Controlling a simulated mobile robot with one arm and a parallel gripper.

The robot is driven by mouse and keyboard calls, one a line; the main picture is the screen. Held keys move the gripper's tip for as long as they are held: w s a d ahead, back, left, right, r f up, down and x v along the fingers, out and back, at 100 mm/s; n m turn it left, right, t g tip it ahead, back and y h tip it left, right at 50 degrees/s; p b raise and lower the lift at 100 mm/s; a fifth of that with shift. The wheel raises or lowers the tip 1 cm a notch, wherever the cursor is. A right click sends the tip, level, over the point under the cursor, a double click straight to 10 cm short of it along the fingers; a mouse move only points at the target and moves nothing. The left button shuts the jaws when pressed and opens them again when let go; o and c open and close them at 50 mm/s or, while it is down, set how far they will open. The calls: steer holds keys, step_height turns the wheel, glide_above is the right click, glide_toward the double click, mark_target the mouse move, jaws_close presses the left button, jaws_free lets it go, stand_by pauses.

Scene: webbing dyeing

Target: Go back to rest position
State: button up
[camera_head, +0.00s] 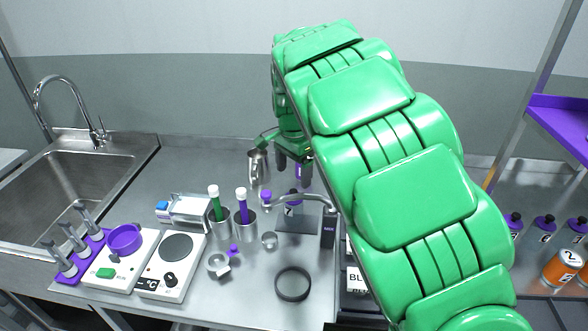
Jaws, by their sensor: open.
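My green arm arches from the lower right up over the steel counter (180,310). My gripper (293,172) hangs at its end with dark fingers pointing down, near the back of the counter. It is open and I see nothing held in it. A metal pitcher (258,168) is just to its left.
A sink (75,175) with a faucet is at the left. A purple bowl (125,238), a hot plate (176,247) and metal cups (219,222) with green and purple rods fill the counter's left part. A dark ring (293,284) lies in front. A shelf post (530,95) rises right.

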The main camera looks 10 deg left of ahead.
steer(key=s+d+r+n+g, duration=0.1)
steer(key=s+d+r+n, duration=0.35)
steer(key=s+d, duration=0.95)
steer(key=s+d+n, duration=0.2)
steer(key=s+d, duration=0.2)
steer(key=s, duration=0.9)
steer(key=s+d+n, duration=0.1)
steer(key=s+d, duration=0.4)
steer(key=s, duration=0.9)
steer(key=shift+d+f+n+g, duration=0.15)
steer(key=shift+f+n+g, duration=0.2)
steer(key=shift+f+g, duration=0.05)
